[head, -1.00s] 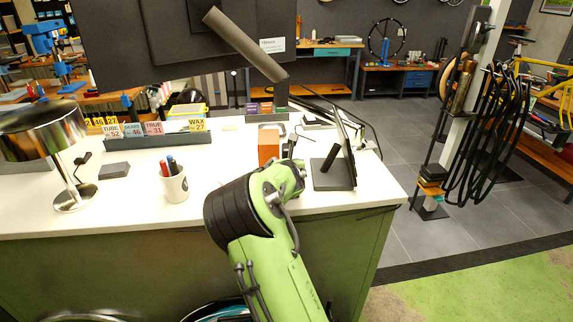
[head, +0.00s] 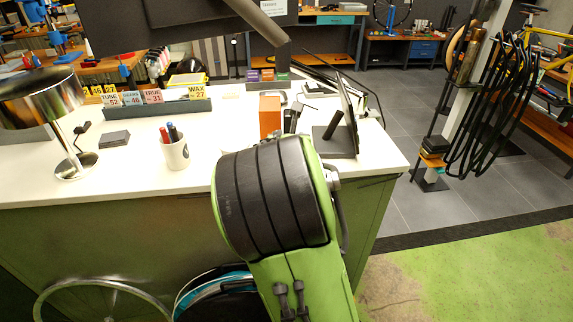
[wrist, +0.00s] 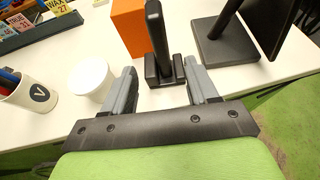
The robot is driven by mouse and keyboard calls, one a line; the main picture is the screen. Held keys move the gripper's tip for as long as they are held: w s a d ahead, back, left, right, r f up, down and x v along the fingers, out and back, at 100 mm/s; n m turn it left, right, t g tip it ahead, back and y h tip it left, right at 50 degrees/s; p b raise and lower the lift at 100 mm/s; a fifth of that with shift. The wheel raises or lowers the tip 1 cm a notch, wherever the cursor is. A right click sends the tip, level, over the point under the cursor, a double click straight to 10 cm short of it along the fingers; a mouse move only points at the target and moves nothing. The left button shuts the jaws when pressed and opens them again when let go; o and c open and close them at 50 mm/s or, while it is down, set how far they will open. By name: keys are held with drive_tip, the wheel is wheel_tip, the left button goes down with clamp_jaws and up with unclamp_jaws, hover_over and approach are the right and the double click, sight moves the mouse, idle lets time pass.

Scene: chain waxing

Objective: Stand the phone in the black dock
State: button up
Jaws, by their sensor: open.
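In the wrist view a dark, slim slab, which looks like the phone (wrist: 155,28), stands upright, seen nearly edge-on. Its lower end is at the black dock (wrist: 152,72), a small block with raised parts on the white counter. The phone appears to stand in the dock, but how deep it sits is unclear. My gripper (wrist: 160,70) is open, with one finger on each side of the dock and visible gaps to both. In the head view my arm hides the gripper and most of this spot; only a dark upright piece shows beside the orange box.
The orange box (wrist: 130,28) stands just behind left of the dock. A white round container (wrist: 93,80) is close to the left finger. A pen cup (head: 176,154) is farther left. A monitor-like stand (head: 338,143) is at right, near the counter edge.

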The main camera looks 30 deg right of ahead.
drive_tip(key=s+a+m+g+y, duration=0.2)
drive_tip(key=s+a+m+y, duration=0.1)
drive_tip(key=s+a+m, duration=0.7)
drive_tip(key=s+a+f+m+g+y, duration=0.1)
drive_tip(key=s+a+m+g+y, duration=0.2)
drive_tip(key=s+a+m, duration=0.8)
drive_tip(key=s+m+y, duration=0.1)
drive_tip(key=s+m, duration=0.7)
drive_tip(key=shift+s+g, duration=0.15)
drive_tip(key=shift+g, duration=0.15)
drive_tip(key=shift+a, duration=0.1)
